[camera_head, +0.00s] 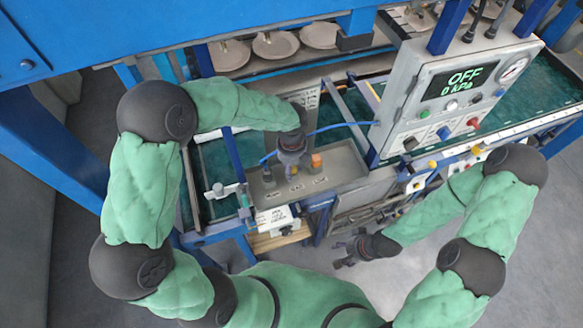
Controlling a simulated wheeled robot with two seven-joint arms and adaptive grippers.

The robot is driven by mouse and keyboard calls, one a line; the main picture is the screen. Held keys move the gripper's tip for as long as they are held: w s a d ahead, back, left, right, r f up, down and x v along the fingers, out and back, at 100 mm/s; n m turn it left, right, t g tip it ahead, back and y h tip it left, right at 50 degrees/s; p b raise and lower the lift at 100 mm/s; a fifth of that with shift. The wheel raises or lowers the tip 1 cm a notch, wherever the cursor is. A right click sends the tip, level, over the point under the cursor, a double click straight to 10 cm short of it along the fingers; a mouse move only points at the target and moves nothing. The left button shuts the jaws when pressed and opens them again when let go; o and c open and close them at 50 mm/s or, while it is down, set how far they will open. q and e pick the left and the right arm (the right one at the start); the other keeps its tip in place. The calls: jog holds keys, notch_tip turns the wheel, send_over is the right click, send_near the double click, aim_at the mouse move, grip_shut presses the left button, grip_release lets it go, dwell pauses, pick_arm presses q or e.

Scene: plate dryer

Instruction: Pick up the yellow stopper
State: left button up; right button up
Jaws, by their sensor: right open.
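A small orange-yellow piece (316,161) stands upright on the grey metal box (345,165) in the middle. It is the likeliest yellow stopper, but it is too small to be sure. My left gripper (291,174) points down over the same box, just left of the orange-yellow piece. Its fingers are small and dark, and I cannot tell whether they are open or touch anything. My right gripper (346,254) is open and empty, low in front of the rack, over the floor.
A control panel (455,95) reading OFF and 0 kPa stands right of the box. Yellow knobs (432,165) sit on the rail below it. A blue hose (340,126) runs behind my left gripper. Round plates (275,45) lie at the back. Blue frame posts (232,155) flank the box.

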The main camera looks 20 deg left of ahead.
pick_arm(q)
jog(key=c, duration=0.4)
jog(key=shift+r, duration=0.1)
